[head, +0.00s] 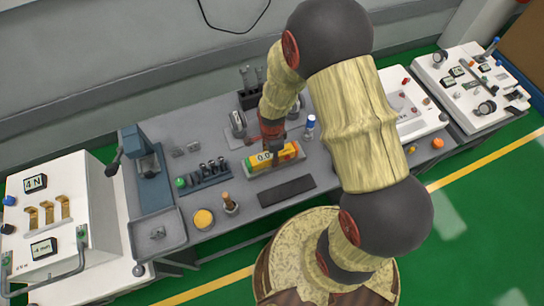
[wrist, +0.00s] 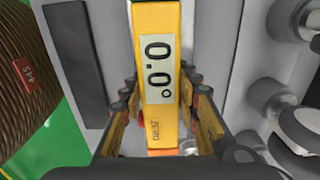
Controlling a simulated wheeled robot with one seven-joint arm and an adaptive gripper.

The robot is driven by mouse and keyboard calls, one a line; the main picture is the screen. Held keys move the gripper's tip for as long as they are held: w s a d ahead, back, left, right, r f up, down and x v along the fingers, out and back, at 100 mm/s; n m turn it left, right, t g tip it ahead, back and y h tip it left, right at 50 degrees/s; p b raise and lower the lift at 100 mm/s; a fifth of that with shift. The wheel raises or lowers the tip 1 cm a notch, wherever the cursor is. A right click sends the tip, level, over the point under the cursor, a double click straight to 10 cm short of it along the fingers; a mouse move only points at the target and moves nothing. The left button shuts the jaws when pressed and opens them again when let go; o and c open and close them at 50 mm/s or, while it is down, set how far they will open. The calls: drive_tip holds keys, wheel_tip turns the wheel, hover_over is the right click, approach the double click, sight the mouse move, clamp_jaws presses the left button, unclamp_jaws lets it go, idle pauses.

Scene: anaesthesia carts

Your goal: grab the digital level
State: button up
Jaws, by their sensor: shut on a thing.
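The digital level (head: 261,162) is a yellow bar with a pale display on the grey workbench, with my arm reaching down over it in the head view. In the wrist view the digital level (wrist: 156,110) runs lengthwise between my fingers, its display reading 0.0. My gripper (head: 276,147) is shut on the level's middle part in the head view. In the wrist view the fingers of my gripper (wrist: 160,115) stand on both sides of the level. I cannot tell whether the level is lifted off its pale base.
A dark flat bar (head: 286,191) lies in front of the level. A rack of dark cylinders (head: 204,175) is to its left, with a yellow round piece (head: 203,219) nearby. A blue-capped bottle (head: 309,127) stands to the right. White equipment flanks the bench.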

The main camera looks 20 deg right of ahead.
clamp_jaws()
drive_tip(key=shift+r, duration=0.1)
